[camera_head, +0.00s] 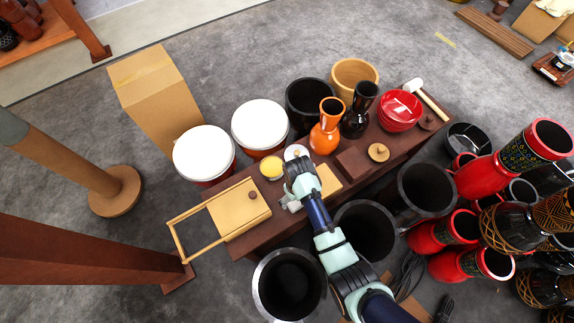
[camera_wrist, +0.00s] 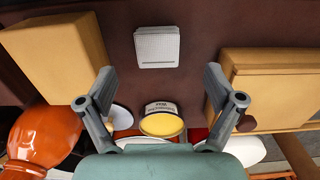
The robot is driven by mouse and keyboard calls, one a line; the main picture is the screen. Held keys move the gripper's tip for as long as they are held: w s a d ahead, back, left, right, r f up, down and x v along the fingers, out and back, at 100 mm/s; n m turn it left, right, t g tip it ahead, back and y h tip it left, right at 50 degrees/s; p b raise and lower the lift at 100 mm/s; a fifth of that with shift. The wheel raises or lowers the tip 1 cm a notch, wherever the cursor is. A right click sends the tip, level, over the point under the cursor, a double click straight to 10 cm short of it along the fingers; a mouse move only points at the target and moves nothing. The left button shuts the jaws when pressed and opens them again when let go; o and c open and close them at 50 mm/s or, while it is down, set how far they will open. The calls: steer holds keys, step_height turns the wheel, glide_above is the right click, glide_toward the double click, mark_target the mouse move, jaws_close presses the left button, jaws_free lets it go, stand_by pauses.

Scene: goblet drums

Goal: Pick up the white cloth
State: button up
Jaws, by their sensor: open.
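The white cloth (camera_wrist: 158,47) shows in the wrist view as a small, flat, folded square. It lies on the dark brown table top, at the top middle of that view. My gripper (camera_wrist: 162,88) is open, with its two grey fingers spread apart and nothing held between them. The cloth is beyond the fingertips, near the middle line between them, and apart from both. In the head view my gripper is over the left-centre part of the low table (camera_head: 262,232). There I cannot tell the cloth clearly from the pale gripper parts.
A yellow tin (camera_wrist: 162,122) stands between the fingers in the wrist view. A yellow block (camera_wrist: 55,55) is left of the cloth and a wooden box (camera_wrist: 275,95) right. An orange vase (camera_head: 326,128) and black vase (camera_head: 357,115) stand farther right in the head view.

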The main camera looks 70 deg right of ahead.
mark_target(296, 203)
steer(key=shift+w+d+f, duration=0.1)
steer(key=shift+d+f, duration=0.05)
steer(key=shift+f, duration=0.3)
steer(key=shift+w+d+f, duration=0.1)
steer(key=shift+d+f, duration=0.05)
steer(key=shift+f, duration=0.25)
steer(key=shift+s+a+f+b, duration=0.1)
steer(key=shift+f+b, duration=0.1)
steer(key=shift+b, duration=0.25)
step_height(296, 203, down, 5)
steer(key=b, duration=0.4)
steer(key=shift+s, duration=0.15)
steer(key=shift+r, duration=0.2)
steer(key=c, duration=1.2)
